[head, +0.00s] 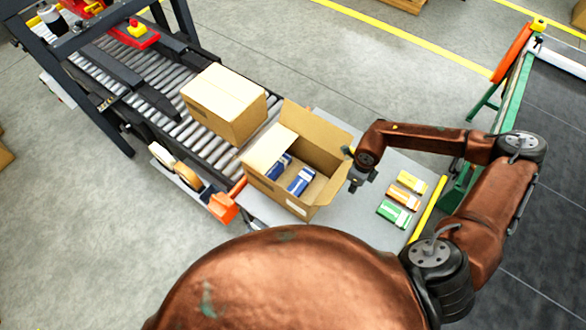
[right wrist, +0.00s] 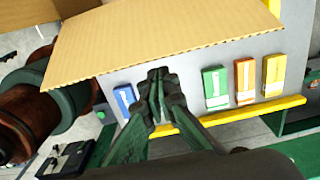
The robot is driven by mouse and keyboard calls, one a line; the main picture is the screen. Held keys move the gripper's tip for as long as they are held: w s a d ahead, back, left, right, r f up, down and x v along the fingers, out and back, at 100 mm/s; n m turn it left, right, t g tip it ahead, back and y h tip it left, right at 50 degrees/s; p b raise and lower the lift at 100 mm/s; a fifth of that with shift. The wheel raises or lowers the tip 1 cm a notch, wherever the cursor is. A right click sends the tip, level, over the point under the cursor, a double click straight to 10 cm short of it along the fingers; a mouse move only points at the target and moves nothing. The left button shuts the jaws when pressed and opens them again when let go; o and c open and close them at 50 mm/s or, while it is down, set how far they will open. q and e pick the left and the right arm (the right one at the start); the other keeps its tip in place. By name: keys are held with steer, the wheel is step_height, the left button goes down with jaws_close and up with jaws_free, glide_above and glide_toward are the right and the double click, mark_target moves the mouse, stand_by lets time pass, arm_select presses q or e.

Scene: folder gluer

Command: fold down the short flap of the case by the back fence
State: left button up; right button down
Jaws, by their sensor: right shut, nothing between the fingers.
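The open brown case (head: 282,195) stands on the grey table at the end of the roller conveyor, with blue cartons (head: 301,181) inside. My right gripper (head: 357,184) is just right of the case, shut and empty. In the right wrist view the closed fingertips (right wrist: 158,76) overlap the lower edge of a broad cardboard flap (right wrist: 165,38); I cannot tell whether they touch it.
A closed case (head: 224,105) sits on the rollers behind the open one. Green (head: 394,213), orange (head: 404,197) and yellow (head: 411,182) cartons lie on the table to the right, near a yellow rail (head: 427,208). An orange block (head: 223,208) is at the table's left corner.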

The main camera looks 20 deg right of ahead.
stand_by(0.4)
steer(key=w+a+b, duration=0.1)
steer(key=w, duration=0.1)
steer(key=w+a, duration=0.2)
steer(key=w+a+b, duration=0.1)
steer(key=w+a, duration=0.1)
steer(key=shift+r+b, duration=0.2)
steer(key=shift+b, duration=0.1)
steer(key=shift+w+a+r, duration=0.15)
steer(key=shift+w+a, duration=0.05)
steer(key=shift+w, duration=0.2)
